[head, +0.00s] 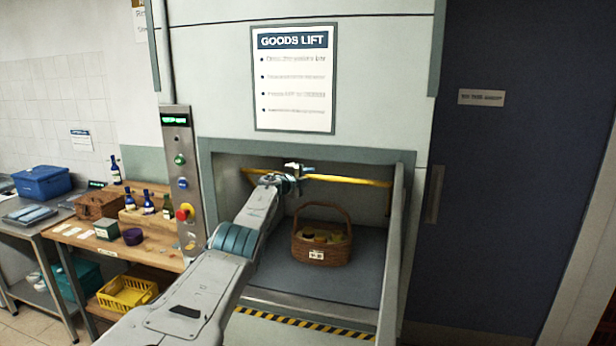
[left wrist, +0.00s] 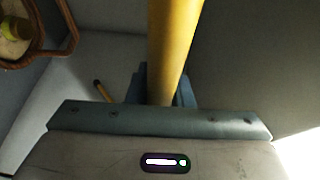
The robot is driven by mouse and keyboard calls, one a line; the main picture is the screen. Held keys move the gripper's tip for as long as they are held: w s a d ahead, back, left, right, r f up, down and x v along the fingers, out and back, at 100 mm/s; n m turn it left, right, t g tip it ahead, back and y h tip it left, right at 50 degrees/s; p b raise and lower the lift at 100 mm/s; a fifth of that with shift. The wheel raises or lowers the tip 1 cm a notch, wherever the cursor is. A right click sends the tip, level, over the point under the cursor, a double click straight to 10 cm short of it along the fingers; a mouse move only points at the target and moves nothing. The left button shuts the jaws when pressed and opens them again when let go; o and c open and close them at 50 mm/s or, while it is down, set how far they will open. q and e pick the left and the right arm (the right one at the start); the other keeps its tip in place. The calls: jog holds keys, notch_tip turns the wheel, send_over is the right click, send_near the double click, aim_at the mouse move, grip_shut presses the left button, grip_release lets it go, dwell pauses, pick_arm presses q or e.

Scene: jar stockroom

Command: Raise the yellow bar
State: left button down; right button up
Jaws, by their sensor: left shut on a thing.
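The yellow bar (head: 345,181) runs across the upper part of the goods lift opening in the head view. It stands above and in front of a wicker basket. My left gripper (head: 293,177) is shut on the bar a little left of its middle. In the left wrist view the bar (left wrist: 173,50) passes between the fingers of the left gripper (left wrist: 163,85). The fingertips are partly hidden by the bar and the gripper's body. My right gripper is not in view.
The wicker basket (head: 322,244) sits on the lift floor (head: 353,280) with items inside. A control panel (head: 183,190) with buttons is left of the opening. A hazard-striped edge (head: 300,325) lies below. A wooden table (head: 140,250) with bottles stands left; a dark door (head: 490,200) is right.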

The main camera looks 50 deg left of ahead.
pick_arm(q)
jog(key=shift+f, duration=0.1)
jog(key=c, duration=1.7)
grip_release()
jog(key=o, duration=0.4)
jog(key=shift+c, duration=0.2)
jog(key=shift+o, duration=0.2)
jog(key=shift+w+a+f, duration=0.15)
